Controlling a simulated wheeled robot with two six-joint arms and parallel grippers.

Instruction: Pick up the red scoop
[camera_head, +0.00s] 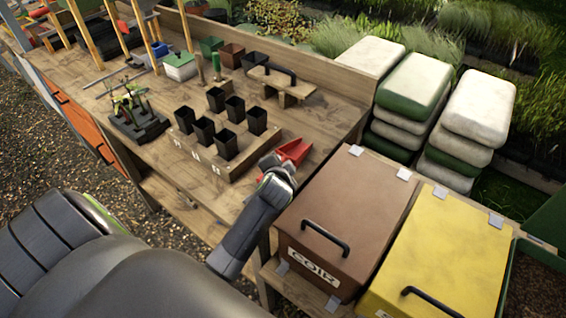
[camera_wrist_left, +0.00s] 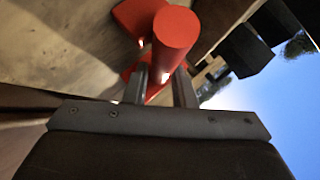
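The red scoop (camera_head: 293,151) is at the right end of the wooden bench, behind my left wrist in the head view. In the left wrist view its round red handle (camera_wrist_left: 174,32) points toward the camera, with more red of the scoop beyond. My left gripper (camera_wrist_left: 162,76) has its two fingers on either side of the handle, close against it with no clear gap, and looks shut on it. In the head view the fingers are hidden behind the wrist. My right gripper is in neither view.
A wooden block with several black pots (camera_head: 228,145) stands just left of the scoop. A brown coir bin (camera_head: 345,215) and a yellow bin (camera_head: 440,250) stand close on the right. A wooden float with a black handle (camera_head: 283,88) lies behind.

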